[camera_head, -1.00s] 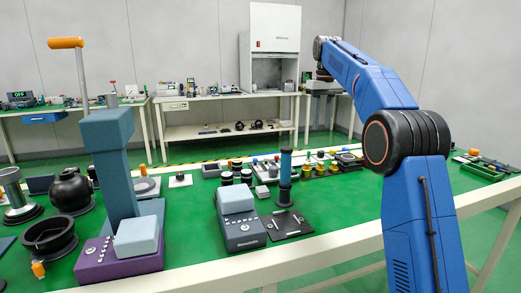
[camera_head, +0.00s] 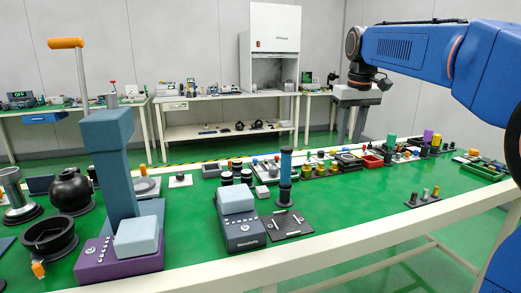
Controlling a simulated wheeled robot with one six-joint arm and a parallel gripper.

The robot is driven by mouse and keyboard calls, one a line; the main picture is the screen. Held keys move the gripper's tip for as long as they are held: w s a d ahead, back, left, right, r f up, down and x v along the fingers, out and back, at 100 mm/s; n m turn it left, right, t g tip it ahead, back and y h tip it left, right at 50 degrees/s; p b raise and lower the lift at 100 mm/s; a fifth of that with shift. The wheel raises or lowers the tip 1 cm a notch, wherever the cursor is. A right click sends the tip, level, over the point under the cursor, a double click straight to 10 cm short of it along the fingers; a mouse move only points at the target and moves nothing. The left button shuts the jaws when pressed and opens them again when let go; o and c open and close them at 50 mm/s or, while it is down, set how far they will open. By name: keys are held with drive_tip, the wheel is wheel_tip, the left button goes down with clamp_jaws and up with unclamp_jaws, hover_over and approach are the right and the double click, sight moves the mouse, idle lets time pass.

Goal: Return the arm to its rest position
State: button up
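My blue arm (camera_head: 410,48) reaches in from the right side of the head view, its upper link nearly level. My gripper (camera_head: 353,138) hangs from the dark wrist at the arm's left end and points down. Its two grey fingers look apart, with nothing visible between them. It is in the air, above the far side of the green-topped table (camera_head: 340,205) in the picture, clear of the things there. The arm's lower part is mostly cut off by the right edge.
A purple-based press (camera_head: 120,255) with an orange-handled lever stands at the left. A grey-blue device (camera_head: 240,230) and a blue column (camera_head: 285,180) stand mid-table. Several small parts line the back. A small peg stand (camera_head: 424,198) sits at the right. A white cabinet (camera_head: 275,45) stands behind.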

drive_tip(key=s+d+f+t, duration=0.1)
drive_tip(key=s+f, duration=0.7)
drive_tip(key=s, duration=0.3)
drive_tip(key=s+d+f+m+t, duration=0.1)
drive_tip(key=s+f, duration=0.8)
drive_tip(key=s, duration=0.3)
drive_tip(key=s+f+m, duration=0.1)
drive_tip(key=s+f, duration=0.7)
drive_tip(key=s, duration=0.3)
drive_tip(key=shift+s+d+f+t, duration=0.3)
drive_tip(key=shift+d+f+t, duration=0.05)
drive_tip(key=shift+d+t, duration=0.05)
